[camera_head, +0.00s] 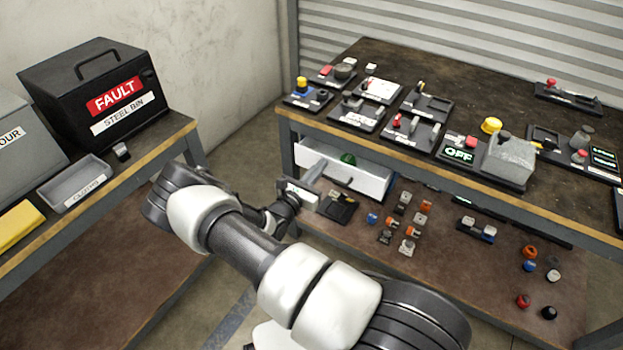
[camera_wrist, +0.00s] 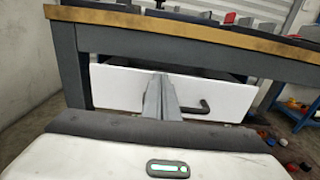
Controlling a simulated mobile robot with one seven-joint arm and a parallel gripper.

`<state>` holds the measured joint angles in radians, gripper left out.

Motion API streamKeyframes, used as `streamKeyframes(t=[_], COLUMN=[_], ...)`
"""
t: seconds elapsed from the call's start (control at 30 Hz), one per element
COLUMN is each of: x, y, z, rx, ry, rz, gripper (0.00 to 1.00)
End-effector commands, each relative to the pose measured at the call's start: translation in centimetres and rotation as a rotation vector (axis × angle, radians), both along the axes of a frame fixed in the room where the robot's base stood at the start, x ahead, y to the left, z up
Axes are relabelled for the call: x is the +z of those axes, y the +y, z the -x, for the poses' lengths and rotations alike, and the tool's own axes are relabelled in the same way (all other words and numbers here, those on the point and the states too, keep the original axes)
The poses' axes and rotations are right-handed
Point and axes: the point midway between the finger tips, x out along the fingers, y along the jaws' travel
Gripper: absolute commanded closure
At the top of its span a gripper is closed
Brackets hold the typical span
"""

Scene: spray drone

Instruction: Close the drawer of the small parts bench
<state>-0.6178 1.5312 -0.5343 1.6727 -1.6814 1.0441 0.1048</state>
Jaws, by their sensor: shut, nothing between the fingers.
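The small parts bench (camera_head: 420,150) has a dark top with a wood-coloured edge. Its white drawer (camera_head: 374,183) hangs under the left part of the top and stands pulled out, with a green round thing inside. In the wrist view the white drawer front (camera_wrist: 120,87) faces me, with a dark handle (camera_wrist: 205,106) on its right half and a dark gap above it. My gripper (camera_head: 318,172) is shut and empty, its fingers in front of the drawer. In the wrist view the shut fingers (camera_wrist: 162,84) overlap the middle of the drawer front, left of the handle; I cannot tell whether they touch it.
Several switch and button modules (camera_head: 380,90) stand on the bench top. The lower shelf (camera_head: 470,270) holds several small coloured parts. A second bench at left carries a black steel bin (camera_head: 95,90), a grey tray (camera_head: 75,185) and a yellow item (camera_head: 18,228). Open floor lies between the benches.

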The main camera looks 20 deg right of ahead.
Motion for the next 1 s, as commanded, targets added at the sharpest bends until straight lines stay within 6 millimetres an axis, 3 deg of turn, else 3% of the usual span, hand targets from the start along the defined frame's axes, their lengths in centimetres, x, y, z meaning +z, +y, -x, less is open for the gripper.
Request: streamKeyframes(t=[0.5, 0.77, 1.0], x=[0.0, 0.0, 0.0], y=[-0.9, -2.9, -2.8], z=[-0.7, -2.2, -2.2], rx=[0.001, 0.0, 0.001], ry=[0.001, 0.001, 0.001], rz=[0.0, 0.001, 0.001], gripper=[1.0, 1.0, 1.0])
